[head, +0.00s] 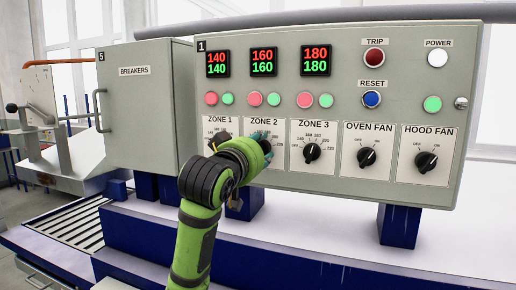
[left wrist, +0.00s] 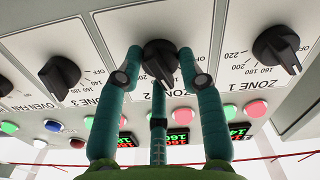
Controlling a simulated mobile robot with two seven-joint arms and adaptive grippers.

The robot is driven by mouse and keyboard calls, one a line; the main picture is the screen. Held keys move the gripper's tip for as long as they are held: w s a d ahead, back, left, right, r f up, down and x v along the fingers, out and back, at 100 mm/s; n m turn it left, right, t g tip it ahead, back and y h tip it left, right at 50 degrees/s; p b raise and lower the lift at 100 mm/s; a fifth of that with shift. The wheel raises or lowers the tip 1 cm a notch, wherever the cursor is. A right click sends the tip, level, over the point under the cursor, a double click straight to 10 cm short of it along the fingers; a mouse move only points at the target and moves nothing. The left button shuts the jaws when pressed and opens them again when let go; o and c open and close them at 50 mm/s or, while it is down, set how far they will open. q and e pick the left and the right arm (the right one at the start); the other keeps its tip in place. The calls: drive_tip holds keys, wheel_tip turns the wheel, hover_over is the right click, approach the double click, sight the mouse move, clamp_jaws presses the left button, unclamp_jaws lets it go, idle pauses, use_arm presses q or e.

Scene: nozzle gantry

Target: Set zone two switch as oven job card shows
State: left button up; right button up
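The zone 2 switch, a black rotary knob (left wrist: 160,56), sits in the middle of the left wrist view. Its ridge points down the picture, toward the ZONE 2 label; the number it points at is hidden. My left gripper (head: 268,142) is at this knob and mostly hides it in the head view. In the left wrist view my left gripper (left wrist: 160,68) has teal fingers on either side of the knob, with narrow gaps apparent; contact is not clear. The zone 2 display (head: 264,61) reads 160 over 160. No job card is visible. My right gripper is out of view.
The zone 1 knob (left wrist: 276,48) and zone 3 knob (head: 311,151) flank it closely. Oven fan (head: 367,157) and hood fan (head: 426,161) knobs are farther right. Pink and green buttons sit above. A breaker cabinet (head: 148,108) stands left.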

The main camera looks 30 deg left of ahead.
use_arm(q)
drive_tip(key=shift+a+r+m, duration=0.1)
drive_tip(key=shift+r+m, duration=0.1)
drive_tip(key=shift+m, duration=0.1)
drive_tip(key=o, duration=1.1)
drive_tip(key=shift+c, duration=0.2)
drive_tip(key=shift+f, duration=0.1)
drive_tip(key=shift+a, duration=0.1)
drive_tip(key=v, duration=1.1)
drive_tip(key=shift+s, duration=0.4)
